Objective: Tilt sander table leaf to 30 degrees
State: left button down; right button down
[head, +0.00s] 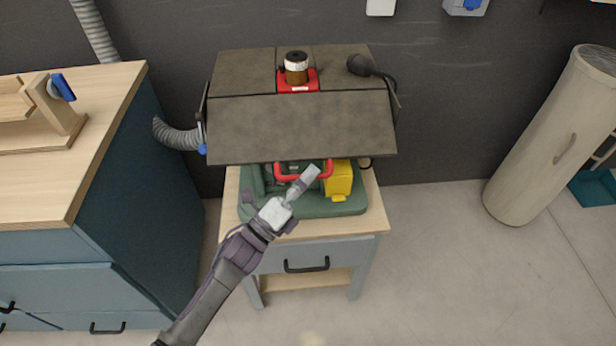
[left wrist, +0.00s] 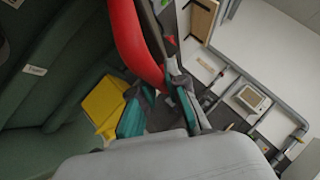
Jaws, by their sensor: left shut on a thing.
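The sander stands on a small grey cabinet. Its front table leaf (head: 300,127) is a wide dark grey panel that slopes down toward me from the flat rear table top (head: 240,70). A red curved handle (head: 283,176) sits under the leaf's front edge, and it shows large in the left wrist view (left wrist: 135,42). My left gripper (head: 314,173) is at the right part of this handle, its fingers (left wrist: 160,105) shut on it. The green sander base (head: 330,208) and a yellow box (head: 339,178) lie below. My right gripper is not in view.
A red-based spindle (head: 297,70) and a black lamp-like part (head: 366,66) are on the rear top. A grey hose (head: 175,136) joins at the left. A blue workbench (head: 150,200) stands close on the left. Floor (head: 430,260) is clear on the right, before a beige cylinder (head: 545,150).

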pick_arm(q)
jog(key=c, duration=1.2)
grip_release()
jog(key=v, duration=1.2)
jog(key=shift+f, duration=0.1)
